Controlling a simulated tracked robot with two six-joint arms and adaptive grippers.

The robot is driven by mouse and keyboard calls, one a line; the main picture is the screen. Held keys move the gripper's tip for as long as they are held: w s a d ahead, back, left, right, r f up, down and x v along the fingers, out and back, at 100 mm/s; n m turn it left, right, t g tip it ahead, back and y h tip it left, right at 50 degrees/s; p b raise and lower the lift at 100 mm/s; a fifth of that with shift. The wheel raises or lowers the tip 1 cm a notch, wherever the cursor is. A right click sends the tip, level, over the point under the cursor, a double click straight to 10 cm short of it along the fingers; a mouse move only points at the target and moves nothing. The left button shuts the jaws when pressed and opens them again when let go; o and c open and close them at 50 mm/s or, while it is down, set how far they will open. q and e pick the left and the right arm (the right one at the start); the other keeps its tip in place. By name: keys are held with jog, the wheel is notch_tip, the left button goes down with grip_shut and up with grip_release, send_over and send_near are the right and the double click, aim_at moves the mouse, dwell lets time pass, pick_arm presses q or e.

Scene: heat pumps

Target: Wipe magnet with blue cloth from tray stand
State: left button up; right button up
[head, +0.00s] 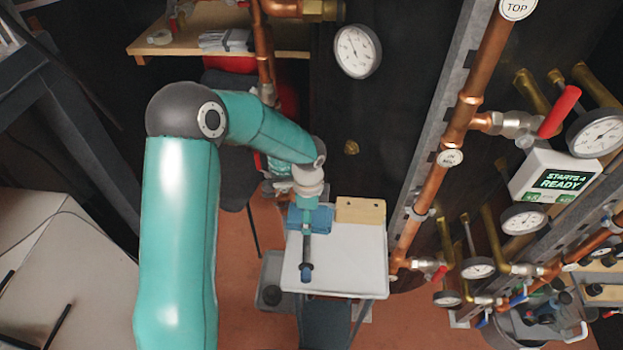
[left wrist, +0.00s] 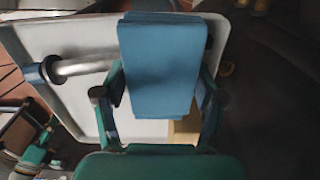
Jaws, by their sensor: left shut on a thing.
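The blue cloth (left wrist: 160,65) is a folded pad between the fingers of my left gripper (left wrist: 156,98), which is shut on it. In the head view the cloth (head: 321,216) and left gripper (head: 308,212) are over the back left of the white tray stand (head: 345,262). A silver rod with a blue end, apparently the magnet (left wrist: 85,65), lies at the tray; the cloth hides part of it. In the head view its blue end (head: 306,272) points toward the tray's front. I cannot tell whether cloth and rod touch. My right gripper is not in view.
A wooden block (head: 360,210) sits at the tray's back edge. Copper pipes (head: 431,180) and a metal rail stand close on the right, with gauges and a white display box (head: 555,175). The tray's right half is bare. A wooden shelf (head: 215,30) is at the back.

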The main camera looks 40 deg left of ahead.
pick_arm(q)
jog(key=shift+w+a, duration=0.2)
jog(key=shift+w, duration=0.15)
notch_tip(320, 180, up, 7)
jog(key=p, duration=0.2)
jog(key=shift+p, duration=0.35)
jog(key=shift+r+p, duration=0.55)
jog(key=shift+r, duration=0.05)
notch_tip(320, 180, up, 2)
jog(key=shift+r+p, duration=0.25)
jog(key=shift+p, duration=0.65)
jog(key=shift+d, duration=0.1)
